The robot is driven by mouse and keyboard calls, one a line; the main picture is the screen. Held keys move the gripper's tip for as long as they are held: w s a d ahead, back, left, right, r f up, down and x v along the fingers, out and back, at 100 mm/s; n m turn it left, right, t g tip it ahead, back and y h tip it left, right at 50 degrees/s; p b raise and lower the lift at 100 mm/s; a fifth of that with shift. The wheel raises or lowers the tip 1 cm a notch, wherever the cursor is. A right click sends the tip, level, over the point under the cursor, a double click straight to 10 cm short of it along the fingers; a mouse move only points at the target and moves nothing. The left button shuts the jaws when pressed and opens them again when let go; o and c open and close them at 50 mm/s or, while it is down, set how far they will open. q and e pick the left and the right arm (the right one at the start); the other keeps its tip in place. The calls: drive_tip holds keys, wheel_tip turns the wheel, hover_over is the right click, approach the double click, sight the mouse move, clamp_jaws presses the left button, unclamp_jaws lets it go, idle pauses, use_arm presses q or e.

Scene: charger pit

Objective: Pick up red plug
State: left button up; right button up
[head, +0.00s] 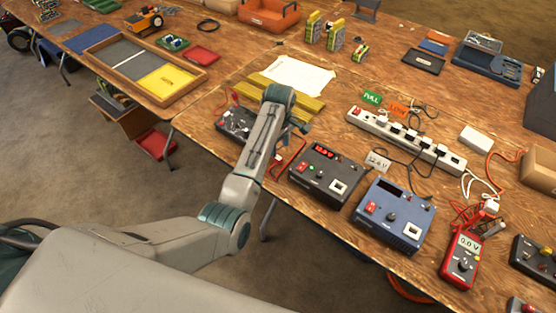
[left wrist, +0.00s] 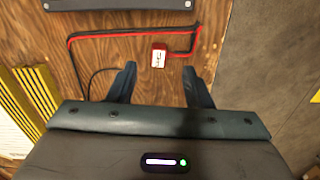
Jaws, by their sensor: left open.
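A red plug (left wrist: 159,57) with a white label lies on the wooden table, joined to a red and black cable (left wrist: 120,34). In the left wrist view my left gripper (left wrist: 160,75) is open and empty. Its two fingers point toward the plug, which lies between their lines, just beyond the tips. I cannot tell the height of the fingers above the table. In the head view my left gripper (head: 301,127) is small, over the table behind the black charger with a lit red display (head: 325,172). The plug cannot be made out there. My right gripper is not in view.
A blue charger (head: 393,215) stands right of the black one. Another dark device (head: 235,122) is left of my forearm. A white power strip (head: 405,138) with several plugs lies behind. A red multimeter (head: 462,258) is at the right. Yellow strips (head: 305,101) lie near the wrist.

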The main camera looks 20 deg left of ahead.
sight(278, 157)
use_arm(q)
drive_tip(key=f, duration=0.1)
drive_tip(key=f+p, duration=0.1)
drive_tip(key=f, duration=0.3)
drive_tip(key=shift+w+a+f+p, duration=0.2)
drive_tip(key=shift+a+f+p, duration=0.05)
drive_tip(key=shift+a+p, duration=0.05)
drive_tip(key=shift+f, duration=0.3)
clamp_jaws()
